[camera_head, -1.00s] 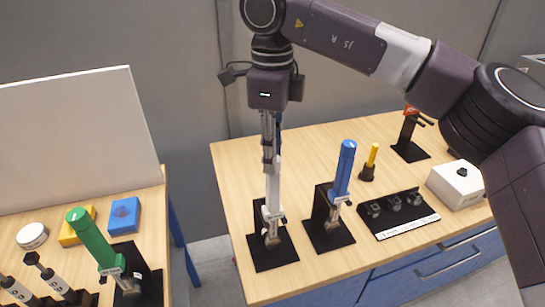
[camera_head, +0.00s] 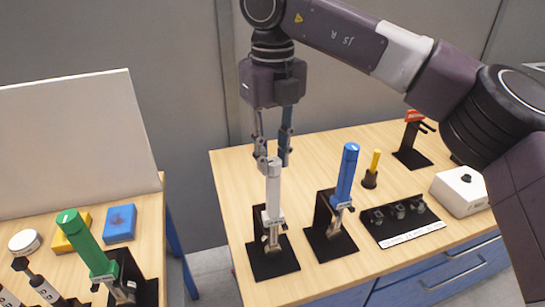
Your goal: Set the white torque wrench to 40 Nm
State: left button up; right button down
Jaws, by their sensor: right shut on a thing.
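The white torque wrench (camera_head: 274,190) stands upright in a black holder (camera_head: 272,262) at the left of the right-hand table. My right gripper (camera_head: 273,158) comes down from above, with one finger on each side of the top of the white handle, and is shut on it. The scale reading on the white wrench is too small to make out. A blue torque wrench (camera_head: 346,175) stands in its own black holder just to the right. A green torque wrench (camera_head: 82,242) leans in a holder on the left table. My left gripper is not in view.
A black rack with several small sockets (camera_head: 400,210), a yellow-handled tool (camera_head: 374,160), a white box with a black knob (camera_head: 460,190) and a black stand with a red part (camera_head: 413,135) are on the right table. Blue (camera_head: 120,222) and yellow (camera_head: 72,236) blocks lie on the left table.

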aim_at(273, 160)
jog(key=shift+r+m, duration=0.1)
jog(key=shift+m, duration=0.3)
jog(key=c, duration=1.6)
grip_release()
notch_tip(273, 160, up, 12)
